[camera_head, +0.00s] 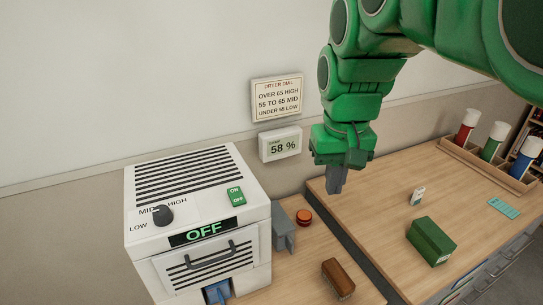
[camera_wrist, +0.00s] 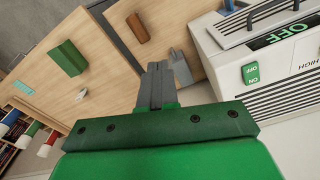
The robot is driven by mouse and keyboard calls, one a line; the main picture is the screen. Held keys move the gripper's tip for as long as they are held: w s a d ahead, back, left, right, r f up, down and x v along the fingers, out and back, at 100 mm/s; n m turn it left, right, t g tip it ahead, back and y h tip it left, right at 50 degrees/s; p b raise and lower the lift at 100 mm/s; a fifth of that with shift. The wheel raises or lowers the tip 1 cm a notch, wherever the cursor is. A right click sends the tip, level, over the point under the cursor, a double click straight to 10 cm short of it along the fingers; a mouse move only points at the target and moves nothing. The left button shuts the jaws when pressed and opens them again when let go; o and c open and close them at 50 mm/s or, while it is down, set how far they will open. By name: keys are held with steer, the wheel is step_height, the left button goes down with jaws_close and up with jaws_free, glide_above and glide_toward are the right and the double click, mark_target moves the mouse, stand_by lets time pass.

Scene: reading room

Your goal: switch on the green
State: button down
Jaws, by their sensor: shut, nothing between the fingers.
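The green rocker switch (camera_head: 236,196), marked ON and OFF, sits on the sloped top of the white dryer (camera_head: 140,246). The dryer's display (camera_head: 206,232) reads OFF. The black dial (camera_head: 162,215) is left of the switch, among the marks LOW, MID and HIGH; its exact setting is hard to tell. My gripper (camera_head: 336,186) is shut and empty, pointing down right of the dryer, apart from the switch. In the wrist view the shut fingers (camera_wrist: 156,70) point toward the table, with the green switch (camera_wrist: 250,73) to their right.
A wall meter (camera_head: 281,144) reads 58 % below a dryer dial sign (camera_head: 277,98). A grey object (camera_head: 284,228), an orange-red disc (camera_head: 303,217) and a brown block (camera_head: 338,279) lie right of the dryer. A green box (camera_head: 431,241) and a bottle rack (camera_head: 484,165) stand farther right.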

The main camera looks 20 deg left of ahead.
steer(key=w+a+r+n, duration=0.2)
steer(key=a+r, duration=0.1)
steer(key=a, duration=0.8)
step_height(320, 180, up, 3)
steer(key=n+y, duration=0.1)
steer(key=n, duration=0.1)
glide_above(236, 190)
steer(key=s+d, duration=0.2)
steer(key=shift+a+f+t, duration=0.1)
steer(key=shift+f+t, duration=0.05)
steer(key=shift+t, duration=0.25)
steer(key=shift+f, duration=0.1)
steer(key=f, duration=0.4)
steer(key=w+a+f, duration=0.1)
steer(key=f, duration=0.8)
steer(key=shift+w+a+f, duration=0.25)
steer(key=shift+w+f, duration=0.1)
steer(key=shift+f, duration=0.1)
